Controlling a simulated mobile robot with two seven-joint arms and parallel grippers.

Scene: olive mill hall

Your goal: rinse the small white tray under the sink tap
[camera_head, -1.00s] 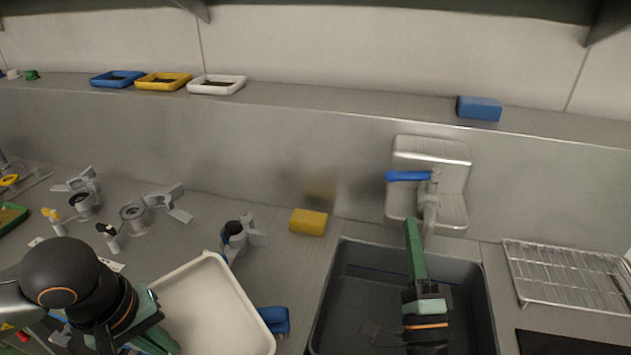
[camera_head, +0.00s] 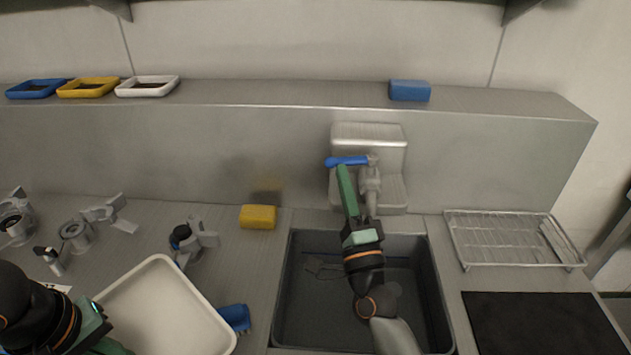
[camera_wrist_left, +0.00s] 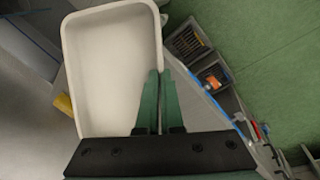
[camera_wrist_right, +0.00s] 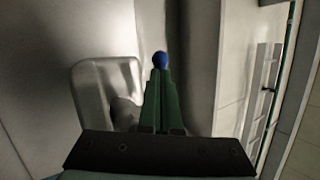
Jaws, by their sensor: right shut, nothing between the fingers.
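A white rectangular tray (camera_head: 165,305) lies level low at the left of the head view, and fills the upper middle of the left wrist view (camera_wrist_left: 112,60). My left gripper (camera_wrist_left: 160,74) has its fingers close together on the tray's rim. In the head view it is mostly cut off. My right gripper (camera_head: 343,170) is shut and empty, its fingertips at the blue tap lever (camera_head: 347,161). The lever also shows at the tips in the right wrist view (camera_wrist_right: 160,60); contact is unclear. The grey tap (camera_head: 370,187) stands behind the dark sink (camera_head: 290,320). No water is visible.
A yellow sponge (camera_head: 258,217) and blue brush (camera_head: 235,317) lie left of the sink. A wire rack (camera_head: 510,238) and black mat (camera_head: 540,322) are right. The shelf holds a blue block (camera_head: 410,90) and a smaller white tray (camera_head: 147,86) with dark contents.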

